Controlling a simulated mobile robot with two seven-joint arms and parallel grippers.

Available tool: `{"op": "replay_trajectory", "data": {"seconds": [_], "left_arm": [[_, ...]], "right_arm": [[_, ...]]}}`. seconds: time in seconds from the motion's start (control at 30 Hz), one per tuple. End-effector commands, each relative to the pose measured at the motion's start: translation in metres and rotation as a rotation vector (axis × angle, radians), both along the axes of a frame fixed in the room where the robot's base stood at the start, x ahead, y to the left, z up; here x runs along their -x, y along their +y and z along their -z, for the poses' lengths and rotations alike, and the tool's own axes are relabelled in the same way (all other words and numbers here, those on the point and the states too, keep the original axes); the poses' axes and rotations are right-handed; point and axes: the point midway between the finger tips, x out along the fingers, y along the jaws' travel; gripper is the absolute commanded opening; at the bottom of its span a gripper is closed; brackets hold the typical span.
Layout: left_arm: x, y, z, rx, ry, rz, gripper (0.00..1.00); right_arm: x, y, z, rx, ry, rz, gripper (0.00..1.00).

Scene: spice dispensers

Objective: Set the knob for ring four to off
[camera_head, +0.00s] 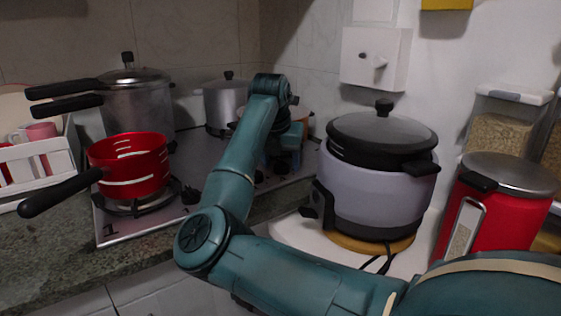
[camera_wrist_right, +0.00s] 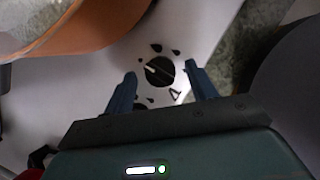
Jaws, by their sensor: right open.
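The knob (camera_wrist_right: 160,71) is black and round with a white pointer line, and it sits on the light stove panel in the right wrist view. Drop-shaped marks surround it, and a mark like a four lies beside it. The pointer is turned to the upper left in that view. My right gripper (camera_wrist_right: 161,73) is open, with one finger on each side of the knob; I cannot tell whether they touch it. In the head view my right gripper (camera_head: 285,162) is over the far right of the stove (camera_head: 150,222), and my arm hides part of the panel.
A red saucepan (camera_head: 130,166) and a steel pressure cooker (camera_head: 138,105) are on the left. A grey pot (camera_head: 222,103) stands behind. A rice cooker (camera_head: 368,190) and a red canister (camera_head: 495,208) stand right of my arm. An orange-brown pot (camera_wrist_right: 90,30) is close to the gripper.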

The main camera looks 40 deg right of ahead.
Motion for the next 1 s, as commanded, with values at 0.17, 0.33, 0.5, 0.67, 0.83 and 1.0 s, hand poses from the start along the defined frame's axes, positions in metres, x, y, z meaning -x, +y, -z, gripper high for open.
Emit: {"op": "replay_trajectory", "data": {"seconds": [0.17,0.33,0.5,0.67,0.83,1.0], "left_arm": [[-0.0001,-0.0002,0.0002,-0.001,0.001,0.001,0.36],[-0.0004,-0.0004,0.0,-0.001,0.0,0.001,0.36],[-0.0009,-0.0007,-0.0003,0.0,-0.002,0.002,0.36],[-0.001,-0.0008,-0.0005,0.0,-0.002,0.002,0.36],[-0.0009,-0.0009,-0.0003,0.001,-0.003,0.002,0.36],[-0.0007,-0.0014,0.0047,-0.005,-0.001,0.006,0.36]], "right_arm": [[-0.0002,-0.0005,0.0012,0.0,0.0,0.0,0.57],[-0.0002,-0.0005,0.001,0.0,0.0,0.0,0.5],[-0.0002,-0.0004,0.0008,0.0,0.0,-0.001,0.36],[-0.0001,-0.0002,0.0006,0.0,0.0,-0.001,0.23],[-0.0002,-0.0002,0.0006,0.0,0.0,-0.002,0.13],[0.0002,-0.0005,0.001,0.0,-0.002,-0.075,0.12]]}}
